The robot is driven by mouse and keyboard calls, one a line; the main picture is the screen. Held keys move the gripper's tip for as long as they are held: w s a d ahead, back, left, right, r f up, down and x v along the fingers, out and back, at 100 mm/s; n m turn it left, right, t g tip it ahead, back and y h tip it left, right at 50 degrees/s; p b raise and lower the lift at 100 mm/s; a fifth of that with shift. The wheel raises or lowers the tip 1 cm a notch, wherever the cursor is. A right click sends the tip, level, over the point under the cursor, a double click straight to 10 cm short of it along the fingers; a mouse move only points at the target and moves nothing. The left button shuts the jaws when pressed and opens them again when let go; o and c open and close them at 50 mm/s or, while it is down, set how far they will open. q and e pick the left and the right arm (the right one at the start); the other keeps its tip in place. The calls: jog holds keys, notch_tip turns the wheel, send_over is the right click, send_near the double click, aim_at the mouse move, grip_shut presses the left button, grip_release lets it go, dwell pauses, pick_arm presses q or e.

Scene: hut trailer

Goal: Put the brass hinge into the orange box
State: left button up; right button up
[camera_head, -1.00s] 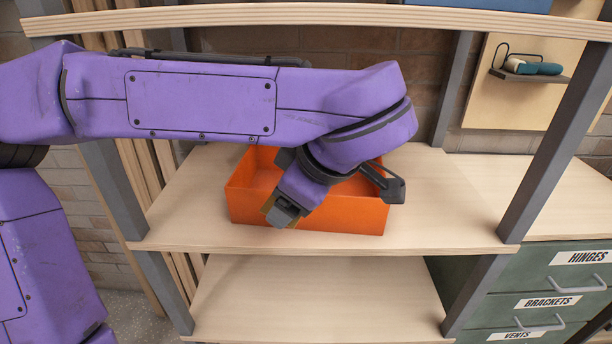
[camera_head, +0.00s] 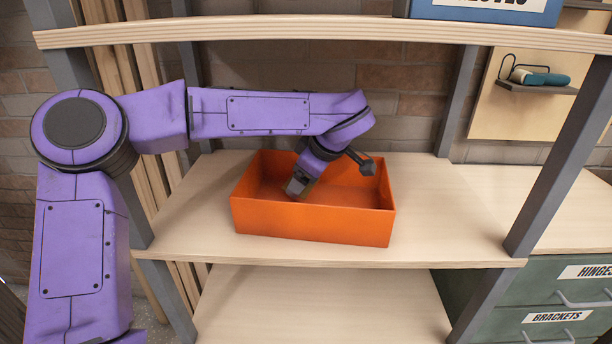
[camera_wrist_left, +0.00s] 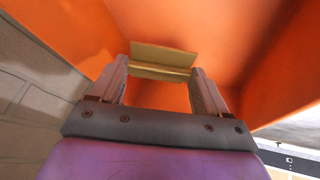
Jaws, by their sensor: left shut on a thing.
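The orange box (camera_head: 320,219) stands open on the middle wooden shelf in the head view. My left gripper (camera_head: 297,188) reaches down inside the box, near its left part, below the rim line. In the left wrist view the brass hinge (camera_wrist_left: 163,58) sits between the fingertips of my left gripper (camera_wrist_left: 160,80), which is shut on it. The orange walls of the box (camera_wrist_left: 60,30) surround it there. I cannot tell whether the hinge touches the box floor. In the head view the hinge is hardly distinguishable. My right gripper is not in view.
The wooden shelf (camera_head: 450,220) has free room right of the box. An upper shelf (camera_head: 330,30) runs above the arm, with a blue box (camera_head: 485,10) on it. Grey posts (camera_head: 560,150) flank the shelf. Green drawers (camera_head: 545,290) stand at the lower right.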

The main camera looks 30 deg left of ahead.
pick_arm(q)
jog(key=shift+w+a+r+g+h+p, duration=0.25)
jog(key=shift+w+r+g+h+p, duration=0.1)
jog(key=shift+w+g+p, duration=0.15)
jog(key=shift+w+a+r+g+h+p, duration=0.25)
jog(key=shift+w+g+h+p, duration=0.15)
jog(key=shift+g, duration=0.2)
jog(key=shift+f+m+b, duration=0.3)
jog(key=shift+f+b, duration=0.05)
jog(key=shift+f, duration=0.7)
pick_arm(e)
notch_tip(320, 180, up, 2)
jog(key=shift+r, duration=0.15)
pick_arm(q)
jog(key=shift+f, duration=0.15)
jog(key=shift+f, duration=0.35)
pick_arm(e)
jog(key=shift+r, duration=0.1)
